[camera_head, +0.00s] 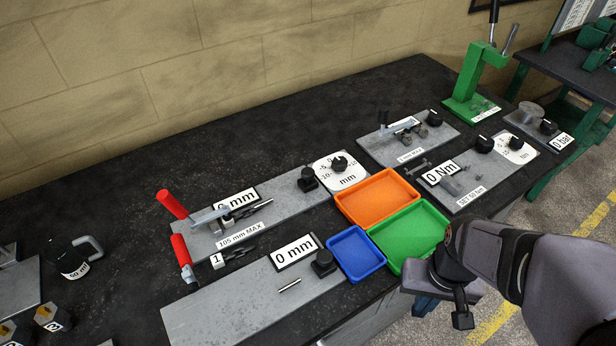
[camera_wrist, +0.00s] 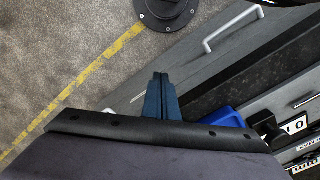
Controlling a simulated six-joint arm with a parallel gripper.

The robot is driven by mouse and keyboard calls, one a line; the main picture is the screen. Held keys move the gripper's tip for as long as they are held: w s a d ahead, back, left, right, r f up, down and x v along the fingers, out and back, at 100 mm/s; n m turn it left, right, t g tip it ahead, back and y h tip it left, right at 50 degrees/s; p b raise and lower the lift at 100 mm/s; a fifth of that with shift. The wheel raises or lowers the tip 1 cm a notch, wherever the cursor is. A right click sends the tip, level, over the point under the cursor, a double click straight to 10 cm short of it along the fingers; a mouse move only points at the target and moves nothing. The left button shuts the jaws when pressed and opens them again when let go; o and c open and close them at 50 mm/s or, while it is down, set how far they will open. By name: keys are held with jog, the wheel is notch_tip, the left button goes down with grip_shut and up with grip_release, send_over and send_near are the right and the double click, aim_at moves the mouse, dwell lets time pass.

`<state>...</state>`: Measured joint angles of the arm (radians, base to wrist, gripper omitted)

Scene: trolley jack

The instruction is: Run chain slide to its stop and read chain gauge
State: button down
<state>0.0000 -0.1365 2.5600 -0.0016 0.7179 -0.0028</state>
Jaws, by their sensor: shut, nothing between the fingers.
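My gripper (camera_wrist: 160,80) shows its dark blue fingers closed together and empty in the wrist view, pointing over the cabinet front and floor. In the head view it is mostly hidden behind my arm, past the front edge of the bench at lower right. A grey plate (camera_head: 290,195) labelled "105 MM MAX" lies left of centre, with a "0 mm" display (camera_head: 236,201), a small slide-like metal piece and a round dial (camera_head: 340,172) marked in mm. A second grey plate (camera_head: 230,305) in front has another "0 mm" display (camera_head: 293,252). No label names the chain slide or chain gauge.
Orange (camera_head: 378,196), blue (camera_head: 355,253) and green (camera_head: 412,235) trays sit in the bench middle. A green press (camera_head: 470,85) stands at the back right. A "0 Nm" plate (camera_head: 470,180) lies right of the trays.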

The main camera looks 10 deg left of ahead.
jog(key=c, duration=2.1)
grip_release()
jog(key=o, duration=0.5)
jog(key=shift+w+r, duration=0.2)
jog(key=shift+c, duration=0.2)
jog(key=shift+o, duration=1.2)
jog(key=shift+n+t, duration=0.3)
jog(key=shift+n, duration=0.4)
jog(key=w+a+r+p, duration=0.1)
jog(key=w, duration=0.1)
jog(key=w+a+r+p, duration=0.1)
jog(key=w+r, duration=0.1)
jog(key=w, duration=0.1)
jog(key=w+a+r, duration=0.2)
jog(key=w, duration=0.1)
jog(key=shift+w+p, duration=0.15)
jog(key=shift+p, duration=0.25)
jog(key=w+a+r+n+t+p, duration=0.1)
jog(key=w+a+r, duration=0.2)
jog(key=w+a, duration=0.4)
jog(key=n+t+y+p, duration=0.2)
jog(key=t, duration=0.1)
send_near(308, 172)
jog(key=shift+p+x, duration=1.3)
jog(key=shift+x, duration=2.8)
